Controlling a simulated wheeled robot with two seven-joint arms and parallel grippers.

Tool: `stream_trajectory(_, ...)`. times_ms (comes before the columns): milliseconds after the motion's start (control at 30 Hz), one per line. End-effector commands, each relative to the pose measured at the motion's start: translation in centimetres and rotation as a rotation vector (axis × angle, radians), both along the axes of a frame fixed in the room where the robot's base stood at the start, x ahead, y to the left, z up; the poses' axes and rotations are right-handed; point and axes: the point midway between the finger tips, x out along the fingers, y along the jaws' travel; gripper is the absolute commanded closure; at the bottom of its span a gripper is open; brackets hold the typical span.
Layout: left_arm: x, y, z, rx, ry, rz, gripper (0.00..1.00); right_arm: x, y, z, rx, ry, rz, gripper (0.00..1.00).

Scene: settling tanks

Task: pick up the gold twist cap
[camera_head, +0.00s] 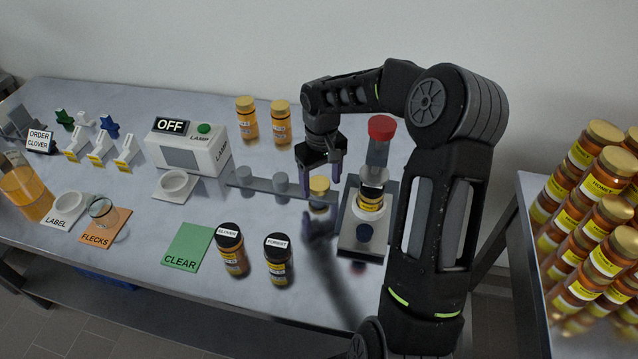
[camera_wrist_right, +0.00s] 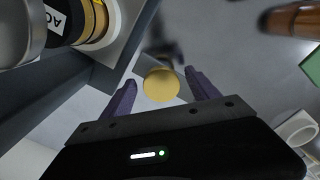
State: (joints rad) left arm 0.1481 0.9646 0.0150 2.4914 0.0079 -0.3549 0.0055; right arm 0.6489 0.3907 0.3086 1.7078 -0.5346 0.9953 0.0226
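The gold twist cap (camera_head: 319,184) is a small round yellow-gold disc near the right end of a grey strip on the table. In the right wrist view the gold cap (camera_wrist_right: 161,85) shows between the tips of the two purple fingers, with a gap on each side. My right gripper (camera_head: 321,178) is open and points down over the cap. I cannot tell how far its tips are above the cap. My left gripper is not in view.
A press stand (camera_head: 349,246) with a labelled jar (camera_head: 370,197) and a red-topped column stands just right of the gripper. Two dark-lidded jars (camera_head: 278,262) stand in front, two gold-lidded jars (camera_head: 281,122) behind.

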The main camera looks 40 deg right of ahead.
Motion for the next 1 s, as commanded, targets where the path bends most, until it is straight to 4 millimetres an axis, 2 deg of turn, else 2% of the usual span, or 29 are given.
stream_trajectory(67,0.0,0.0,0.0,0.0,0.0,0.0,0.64,0.0,0.0,0.01,0.0,0.0,0.0,0.38)
stream_trajectory(667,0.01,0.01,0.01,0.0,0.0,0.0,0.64,0.0,0.0,0.01,0.0,0.0,0.0,0.87)
stream_trajectory(1000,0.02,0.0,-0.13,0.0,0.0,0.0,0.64,0.05,-0.03,0.45,-0.001,-0.001,0.0,0.88)
